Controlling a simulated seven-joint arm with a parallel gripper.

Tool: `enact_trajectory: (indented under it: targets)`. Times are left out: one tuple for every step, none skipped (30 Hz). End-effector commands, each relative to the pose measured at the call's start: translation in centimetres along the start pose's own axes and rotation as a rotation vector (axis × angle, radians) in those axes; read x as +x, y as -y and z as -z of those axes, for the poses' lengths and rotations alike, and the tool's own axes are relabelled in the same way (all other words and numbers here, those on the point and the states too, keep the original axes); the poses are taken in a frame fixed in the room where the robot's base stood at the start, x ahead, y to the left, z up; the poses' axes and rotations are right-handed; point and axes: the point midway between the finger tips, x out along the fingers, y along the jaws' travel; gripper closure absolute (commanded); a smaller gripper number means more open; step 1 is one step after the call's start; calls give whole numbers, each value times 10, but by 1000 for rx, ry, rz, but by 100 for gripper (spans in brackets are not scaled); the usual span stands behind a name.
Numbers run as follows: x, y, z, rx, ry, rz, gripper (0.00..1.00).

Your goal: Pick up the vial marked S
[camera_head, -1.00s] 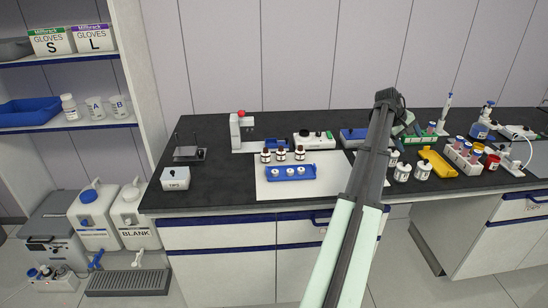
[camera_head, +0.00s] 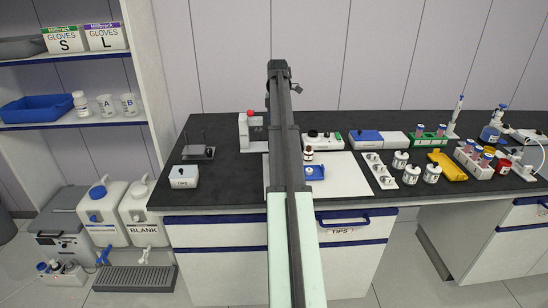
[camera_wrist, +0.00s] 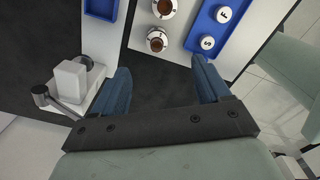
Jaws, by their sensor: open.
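The vial marked S (camera_wrist: 207,42) shows a round white cap in the wrist view. It sits in a blue rack (camera_wrist: 193,42), beside a vial marked F (camera_wrist: 224,14). My gripper (camera_wrist: 161,84) is open, with its two blue fingers apart and nothing between them but dark bench top. The S vial is just beyond the tip of the right finger, outside the gap. In the head view my arm crosses the middle and hides most of the rack (camera_head: 315,179); the letters cannot be read there, and my gripper is hidden.
Two brown-topped bottles, one nearer (camera_wrist: 156,40), stand left of the rack in the wrist view. A white device with a lever (camera_wrist: 72,82) is close to the left finger. In the head view, a white mat (camera_head: 345,180) has free room right of the rack.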

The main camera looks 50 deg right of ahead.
Motion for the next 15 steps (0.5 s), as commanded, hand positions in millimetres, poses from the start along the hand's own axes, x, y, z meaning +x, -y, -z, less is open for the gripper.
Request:
enact_trajectory:
  targets:
    - [0, -2, 4, -17, -5, 1, 24]
    - [1, -3, 5, -22, -7, 2, 24]
    - [3, -3, 6, -26, -9, 2, 24]
    - [5, -3, 6, -27, -9, 2, 24]
    - [8, -3, 6, -27, -9, 2, 24]
    - [12, -2, 6, -27, -9, 3, 24]
    - [15, -2, 6, -26, -9, 3, 24]
    - [19, -2, 6, -26, -9, 3, 24]
    - [25, -2, 6, -25, -9, 3, 24]
    - [29, -2, 6, -25, -9, 3, 24]
    - [34, -2, 6, -25, -9, 3, 24]
    - [42, -2, 6, -24, -9, 3, 24]
    - [47, -2, 6, -24, -9, 4, 24]
    - [52, -2, 6, -24, -9, 4, 24]
    - [59, -2, 6, -24, -8, 3, 24]
